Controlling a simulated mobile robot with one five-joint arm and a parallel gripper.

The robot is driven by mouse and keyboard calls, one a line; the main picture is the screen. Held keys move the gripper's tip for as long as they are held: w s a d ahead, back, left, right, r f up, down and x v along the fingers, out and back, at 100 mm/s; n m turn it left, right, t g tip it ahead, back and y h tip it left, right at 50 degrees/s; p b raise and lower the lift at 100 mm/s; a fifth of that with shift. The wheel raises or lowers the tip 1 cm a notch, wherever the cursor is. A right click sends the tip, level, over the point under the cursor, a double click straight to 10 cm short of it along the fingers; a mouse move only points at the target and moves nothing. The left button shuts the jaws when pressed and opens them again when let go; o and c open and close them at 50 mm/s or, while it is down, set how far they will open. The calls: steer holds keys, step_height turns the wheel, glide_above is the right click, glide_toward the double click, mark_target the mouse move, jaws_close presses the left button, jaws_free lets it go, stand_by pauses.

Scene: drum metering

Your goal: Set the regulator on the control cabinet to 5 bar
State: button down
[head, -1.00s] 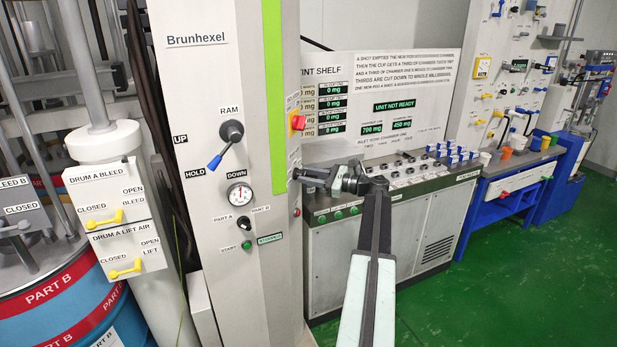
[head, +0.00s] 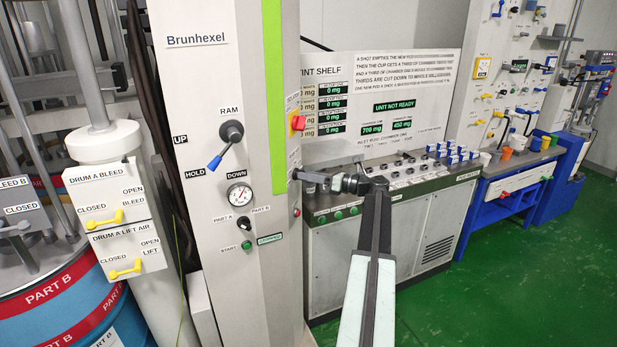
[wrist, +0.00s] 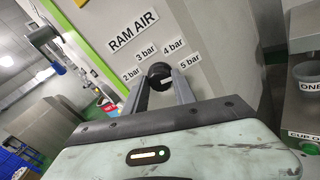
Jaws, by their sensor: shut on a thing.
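The regulator is a round black knob (wrist: 160,70) under the RAM AIR label (wrist: 133,34) in the wrist view. Labels for 2, 3, 4 and 5 bar fan around it, with the 5 bar label (wrist: 189,62) on the right. My gripper (wrist: 160,80) is shut on the knob, one finger on each side. A small pale mark shows at the knob's lower right; its exact setting is unclear. In the head view my gripper (head: 302,176) reaches the right side of the Brunhexel cabinet (head: 205,95), which hides the knob. A round gauge (head: 239,195) is on its front.
A red and yellow switch (head: 298,122) sits just above my gripper on the cabinet's side. A grey console (head: 385,240) stands behind my arm. The ram lever (head: 225,148) juts from the cabinet front. Green floor (head: 510,270) is clear at the right.

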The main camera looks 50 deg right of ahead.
stand_by(0.4)
steer(key=c, duration=1)
jaws_free()
steer(key=shift+c, duration=0.2)
steer(key=v, duration=0.8)
